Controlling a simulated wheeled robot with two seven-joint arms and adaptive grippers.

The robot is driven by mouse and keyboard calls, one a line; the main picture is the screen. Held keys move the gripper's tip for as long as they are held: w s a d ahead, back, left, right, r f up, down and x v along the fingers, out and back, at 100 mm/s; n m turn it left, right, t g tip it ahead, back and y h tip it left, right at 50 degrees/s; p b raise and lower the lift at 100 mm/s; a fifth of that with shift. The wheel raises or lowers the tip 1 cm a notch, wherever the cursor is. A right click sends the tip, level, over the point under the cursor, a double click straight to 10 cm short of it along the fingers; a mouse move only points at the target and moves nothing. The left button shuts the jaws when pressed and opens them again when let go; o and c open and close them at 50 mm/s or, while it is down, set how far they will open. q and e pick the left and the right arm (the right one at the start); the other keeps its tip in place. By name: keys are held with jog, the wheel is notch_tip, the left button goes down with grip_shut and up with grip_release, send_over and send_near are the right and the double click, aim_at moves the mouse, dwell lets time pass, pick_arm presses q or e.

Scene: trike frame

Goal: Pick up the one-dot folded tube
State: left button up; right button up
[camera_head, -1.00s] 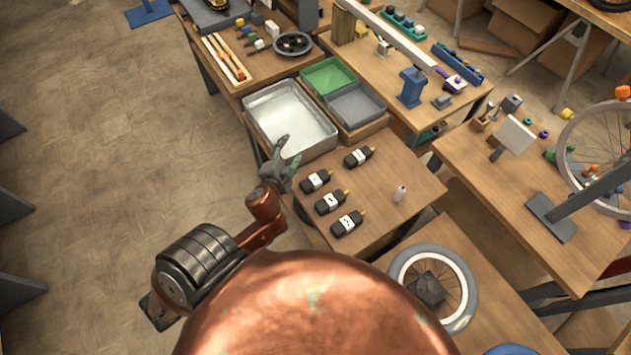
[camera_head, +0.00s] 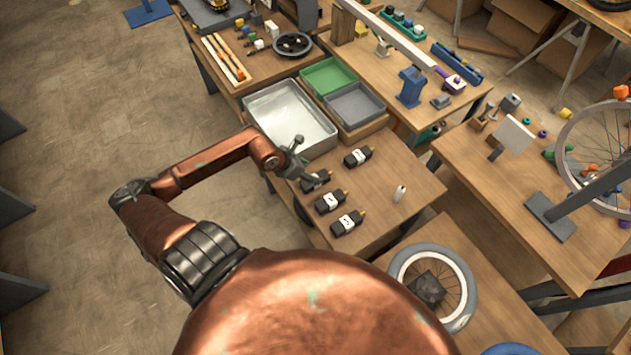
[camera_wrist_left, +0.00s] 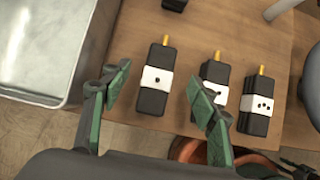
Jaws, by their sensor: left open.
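The one-dot folded tube (camera_wrist_left: 157,78) is a black block with a white label bearing one dot and a yellow tip. It lies on the wooden table, and in the head view (camera_head: 321,183) it is partly covered by my left gripper (camera_head: 305,160). In the left wrist view the open fingers show on either side of the tube's lower part, with nothing held. The picture does not settle how high they are above it. My right gripper is not in view.
Two similar tubes (camera_head: 330,202) (camera_head: 346,223) lie in the same row, and another (camera_head: 358,157) lies farther back. A metal tray (camera_head: 290,118) stands behind. The table between bottle and tubes is clear.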

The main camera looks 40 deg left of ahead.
pick_arm(q)
jog(key=shift+w+a+f, duration=0.15)
jog(key=shift+f, duration=0.3)
jog(key=x, duration=0.4)
jog(key=s+x, duration=0.1)
jog(key=x, duration=0.2)
jog(key=shift+f, duration=0.25)
jog(key=c, duration=1.3)
jog(key=shift+c, duration=0.2)
jog(key=shift+r, duration=0.15)
